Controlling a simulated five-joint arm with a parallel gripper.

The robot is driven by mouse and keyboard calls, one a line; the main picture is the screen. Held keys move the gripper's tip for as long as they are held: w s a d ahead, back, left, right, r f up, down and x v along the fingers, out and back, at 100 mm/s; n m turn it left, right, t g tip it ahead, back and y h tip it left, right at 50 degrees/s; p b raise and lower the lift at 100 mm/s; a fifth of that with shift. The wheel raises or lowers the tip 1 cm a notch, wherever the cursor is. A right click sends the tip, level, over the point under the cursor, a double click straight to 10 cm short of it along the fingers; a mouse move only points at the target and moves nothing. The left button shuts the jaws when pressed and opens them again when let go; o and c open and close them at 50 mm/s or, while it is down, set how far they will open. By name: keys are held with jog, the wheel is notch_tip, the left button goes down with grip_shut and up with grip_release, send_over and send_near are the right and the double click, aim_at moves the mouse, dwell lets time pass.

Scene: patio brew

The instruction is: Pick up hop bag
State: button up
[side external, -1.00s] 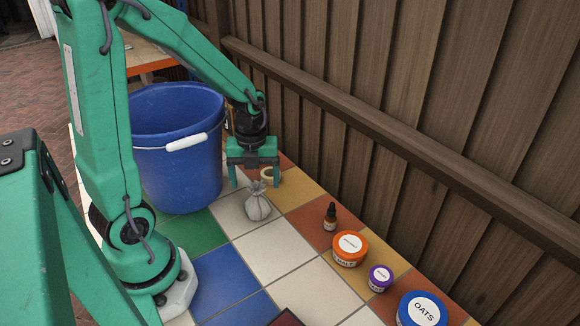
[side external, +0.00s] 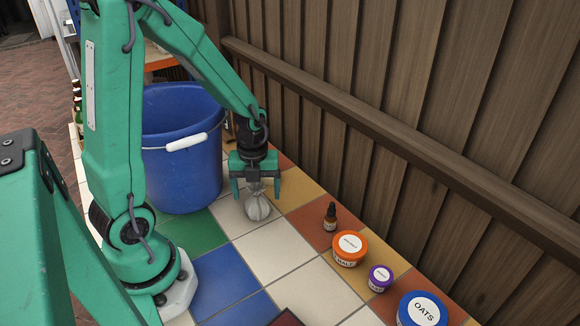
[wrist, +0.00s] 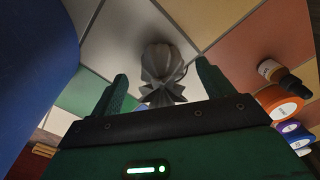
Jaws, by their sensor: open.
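The hop bag (side external: 258,208) is a small pale grey cloth pouch with a tied, ruffled neck. It stands on a white tile to the right of the blue bucket. My gripper (side external: 256,190) is open just above it, fingers pointing down, one on each side of the neck. In the wrist view the bag (wrist: 157,62) lies between and slightly beyond my two open fingertips (wrist: 162,78), with its ruffled neck towards the palm. Whether a finger touches it I cannot tell.
A blue bucket (side external: 190,185) with a white handle grip stands close to the left of my gripper. A dropper bottle (side external: 330,218), an orange-lidded malt tub (side external: 349,250), a purple-lidded tub (side external: 380,279) and a blue oats tub (side external: 422,310) line the right. A wooden fence (side external: 430,130) rises behind.

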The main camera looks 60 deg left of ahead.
aim_at(257, 201)
jog(key=shift+d+f, duration=0.1)
jog(key=shift+f, duration=1.95)
jog(key=c, duration=1.1)
jog(key=shift+o, duration=0.2)
jog(key=shift+r, duration=0.2)
jog(key=shift+r, duration=1.15)
jog(key=shift+d+r, duration=0.15)
jog(key=shift+r, duration=0.7)
jog(key=s+d+r, duration=0.3)
jog(key=d+r, duration=0.3)
jog(key=d, duration=0.4)
jog(key=shift+s+d+r, duration=0.2)
jog(key=shift+d+r, duration=0.1)
jog(key=shift+d, duration=0.1)
